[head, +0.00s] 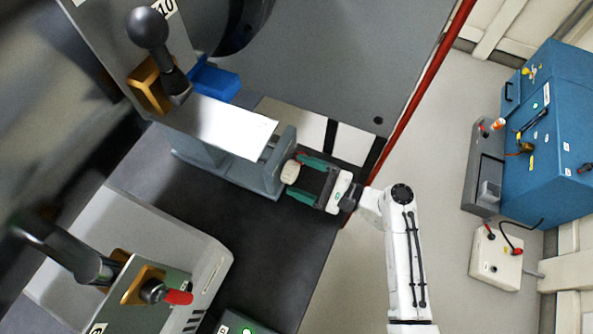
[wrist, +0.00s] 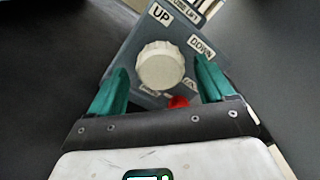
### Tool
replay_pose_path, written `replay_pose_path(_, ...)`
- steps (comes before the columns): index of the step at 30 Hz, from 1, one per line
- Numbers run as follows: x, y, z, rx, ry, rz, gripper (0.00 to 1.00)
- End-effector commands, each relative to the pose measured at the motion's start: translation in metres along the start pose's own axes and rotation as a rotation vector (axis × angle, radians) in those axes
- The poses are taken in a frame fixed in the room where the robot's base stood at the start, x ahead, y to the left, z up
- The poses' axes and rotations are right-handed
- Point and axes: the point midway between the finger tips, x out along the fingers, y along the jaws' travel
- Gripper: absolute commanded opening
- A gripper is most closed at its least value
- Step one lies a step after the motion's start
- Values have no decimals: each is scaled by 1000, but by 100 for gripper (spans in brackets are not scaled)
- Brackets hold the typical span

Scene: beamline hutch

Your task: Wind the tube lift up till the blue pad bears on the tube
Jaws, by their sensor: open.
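The tube lift's off-white ribbed knob (wrist: 160,66) sits on a grey panel (wrist: 130,62) marked UP at upper left and DOWN at upper right. In the head view the knob (head: 290,172) is on the near end of the grey lift housing (head: 222,170). My gripper (head: 293,175) is open, its green fingers on either side of the knob; it also shows in the wrist view (wrist: 161,72). I cannot tell whether the fingers touch the knob. The blue pad (head: 215,80) is beyond the housing. I cannot make out the tube or its contact with the pad.
A red part (wrist: 178,102) is just below the knob. A black ball-topped handle (head: 148,28) stands at upper left. A grey unit with a red-tipped lever (head: 178,297) is at lower left.

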Motion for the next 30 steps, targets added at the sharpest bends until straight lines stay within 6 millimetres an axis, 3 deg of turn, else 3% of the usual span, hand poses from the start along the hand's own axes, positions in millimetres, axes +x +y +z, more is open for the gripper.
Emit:
replay_pose_path(6,17,0,0,0,0,0,82)
replay_pose_path(15,18,0,0,-1,1,-1,82)
replay_pose_path(30,18,0,0,-1,1,0,34)
